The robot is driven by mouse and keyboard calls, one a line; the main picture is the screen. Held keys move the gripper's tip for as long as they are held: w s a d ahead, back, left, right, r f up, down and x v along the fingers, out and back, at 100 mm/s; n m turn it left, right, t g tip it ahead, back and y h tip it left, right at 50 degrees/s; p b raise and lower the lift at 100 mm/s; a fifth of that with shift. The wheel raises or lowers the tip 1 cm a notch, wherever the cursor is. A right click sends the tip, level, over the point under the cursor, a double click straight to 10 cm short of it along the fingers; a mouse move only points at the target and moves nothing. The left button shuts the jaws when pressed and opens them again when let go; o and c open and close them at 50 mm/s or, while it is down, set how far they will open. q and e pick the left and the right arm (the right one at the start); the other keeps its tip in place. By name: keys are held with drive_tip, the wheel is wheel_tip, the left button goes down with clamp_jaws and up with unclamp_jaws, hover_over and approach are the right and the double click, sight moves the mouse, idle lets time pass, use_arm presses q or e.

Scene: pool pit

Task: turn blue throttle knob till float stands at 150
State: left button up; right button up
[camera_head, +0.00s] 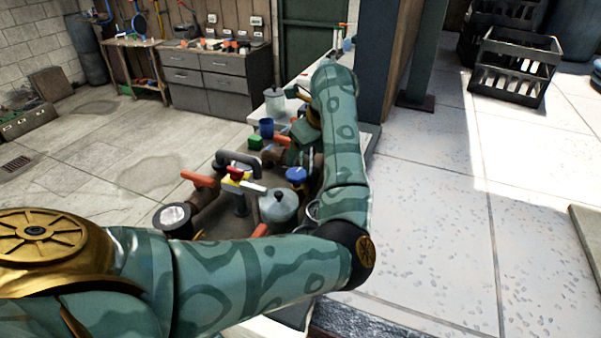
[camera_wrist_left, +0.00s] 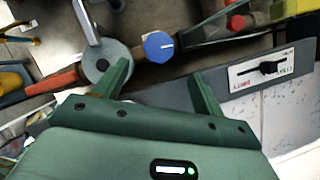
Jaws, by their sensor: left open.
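The blue throttle knob (camera_wrist_left: 158,46), round with a white mark line, shows in the left wrist view beyond my left gripper's fingertips (camera_wrist_left: 163,78). The fingers are spread with nothing between them, and the knob is apart from them. In the head view a blue round top (camera_head: 298,174), likely the same knob, shows beside my forearm. There my left gripper (camera_head: 291,149) is partly hidden by its own arm, over the pipework. I cannot make out a float or its scale in either view. My right gripper is not in view.
A grey-green lidded pot (camera_head: 279,205), red-handled valves (camera_head: 198,180) and a grey bent pipe (camera_head: 238,159) crowd the bench. A labelled white slider plate (camera_wrist_left: 270,67) sits right of the knob in the wrist view.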

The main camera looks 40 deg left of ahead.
sight(297, 173)
use_arm(q)
drive_tip(key=b+x, duration=0.1)
drive_tip(key=x, duration=0.7)
drive_tip(key=shift+a+f+b, duration=0.15)
drive_tip(key=shift+f+b, duration=0.05)
drive_tip(key=shift+b, duration=0.15)
drive_tip(key=c, duration=1)
